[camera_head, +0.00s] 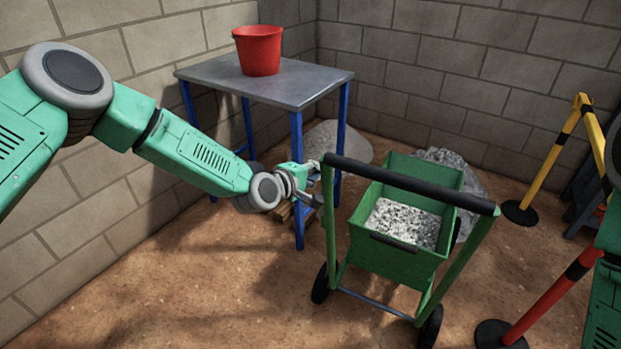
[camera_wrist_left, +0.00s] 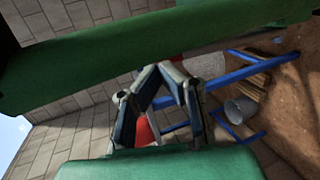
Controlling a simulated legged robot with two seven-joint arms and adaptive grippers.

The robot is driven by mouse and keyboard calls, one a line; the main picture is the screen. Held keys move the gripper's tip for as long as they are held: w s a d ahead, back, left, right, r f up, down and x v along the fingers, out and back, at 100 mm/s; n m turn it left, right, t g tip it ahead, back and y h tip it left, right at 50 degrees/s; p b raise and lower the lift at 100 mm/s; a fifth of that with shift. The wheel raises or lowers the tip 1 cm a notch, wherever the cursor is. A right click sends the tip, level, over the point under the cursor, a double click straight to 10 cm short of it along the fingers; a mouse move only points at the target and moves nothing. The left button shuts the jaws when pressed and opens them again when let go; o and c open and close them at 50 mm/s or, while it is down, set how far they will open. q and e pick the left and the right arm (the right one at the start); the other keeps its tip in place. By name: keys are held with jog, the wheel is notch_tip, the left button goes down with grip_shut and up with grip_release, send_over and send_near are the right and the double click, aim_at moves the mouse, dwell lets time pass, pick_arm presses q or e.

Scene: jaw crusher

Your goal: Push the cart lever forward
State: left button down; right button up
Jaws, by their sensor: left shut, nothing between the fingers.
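The green cart (camera_head: 400,262) stands on two black wheels, with grey rubble in its tub and a black push bar (camera_head: 410,184) across its top. My left gripper (camera_head: 316,172) is at the left end of this bar, beside the cart's left upright. It is shut with nothing held; I cannot tell whether it touches the cart. A small grey part near it could be the lever or a gripper part; I cannot tell which. In the left wrist view the fingers (camera_wrist_left: 162,72) are just below a green bar (camera_wrist_left: 110,62). My right gripper is out of view.
A metal table (camera_head: 270,82) with blue legs and a red bucket (camera_head: 258,50) stands behind my left arm. Grey rubble lies behind the cart. Yellow (camera_head: 553,160) and red (camera_head: 545,308) barrier posts stand at right. The dirt floor at front left is clear.

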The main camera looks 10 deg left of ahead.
pick_arm(q)
jog(key=shift+w+d+g, duration=0.2)
jog(key=shift+w+g, duration=0.05)
jog(key=shift+w, duration=0.2)
jog(key=shift+w+d+g, duration=0.15)
jog(key=shift+w+g, duration=0.1)
jog(key=shift+w, duration=0.2)
jog(key=shift+w+d+f+b, duration=0.1)
jog(key=shift+w+d+b, duration=0.4)
jog(key=shift+w+d, duration=0.15)
jog(key=shift+w, duration=0.15)
jog(key=shift+w+a, duration=0.2)
jog(key=shift+a, duration=0.2)
jog(key=shift+d+r, duration=0.1)
jog(key=shift+r, duration=0.15)
